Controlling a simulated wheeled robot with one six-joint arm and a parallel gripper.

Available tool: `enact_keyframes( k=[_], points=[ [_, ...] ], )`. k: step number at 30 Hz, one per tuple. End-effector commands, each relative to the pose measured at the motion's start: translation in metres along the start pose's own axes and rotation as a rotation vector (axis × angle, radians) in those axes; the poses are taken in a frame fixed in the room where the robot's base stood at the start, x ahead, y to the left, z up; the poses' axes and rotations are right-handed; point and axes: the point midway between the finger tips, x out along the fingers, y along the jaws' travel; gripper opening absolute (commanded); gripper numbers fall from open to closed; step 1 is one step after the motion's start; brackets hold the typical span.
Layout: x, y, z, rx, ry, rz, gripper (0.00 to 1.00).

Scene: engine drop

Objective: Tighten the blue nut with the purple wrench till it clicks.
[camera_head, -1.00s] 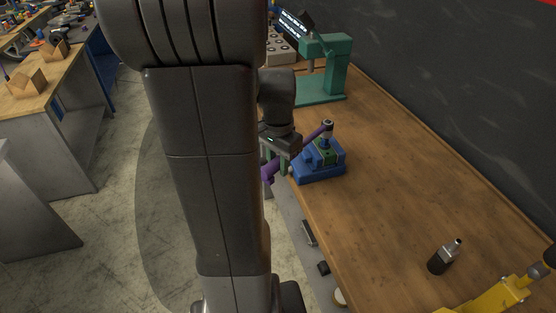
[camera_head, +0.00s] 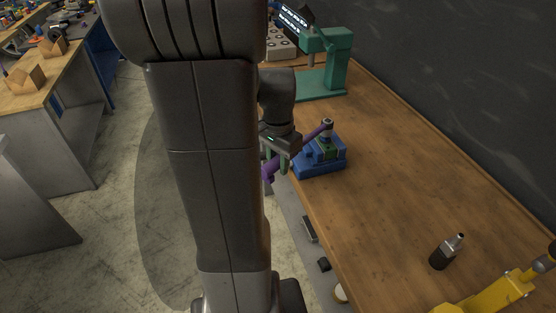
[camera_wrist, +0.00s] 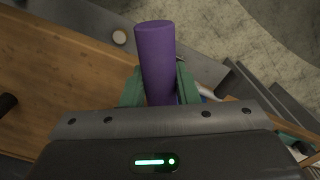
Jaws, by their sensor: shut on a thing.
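In the wrist view the purple handle (camera_wrist: 156,55) stands between the two green fingers of my gripper (camera_wrist: 160,85).
A green press (camera_head: 325,70) stands farther back on the wooden table (camera_head: 400,170). A dark bottle-like tool (camera_head: 447,252) and a yellow device (camera_head: 490,298) are at the front right. The table right of the fixture is clear. A dark wall runs along the right side.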

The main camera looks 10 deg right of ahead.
Motion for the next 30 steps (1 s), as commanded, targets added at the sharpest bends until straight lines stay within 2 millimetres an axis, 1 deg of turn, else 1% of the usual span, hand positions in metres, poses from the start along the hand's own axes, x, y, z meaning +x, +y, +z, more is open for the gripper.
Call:
enact_keyframes(
  k=[10, 20, 21, 23, 24, 25, 30],
  points=[
    [0.011, 0.000, 0.000, 0.000, 0.001, -0.001, 0.00],
    [0.012, 0.000, 0.000, 0.000, 0.001, -0.001, 0.00],
    [0.012, 0.000, 0.000, 0.000, 0.001, -0.001, 0.24],
    [0.012, 0.000, 0.000, 0.000, 0.001, -0.001, 0.12],
    [0.012, 0.000, 0.000, 0.000, 0.001, -0.001, 0.04],
    [0.012, 0.000, 0.000, 0.000, 0.001, -0.001, 0.00],
    [0.012, 0.000, 0.000, 0.000, 0.001, -0.001, 0.00]
  ],
)
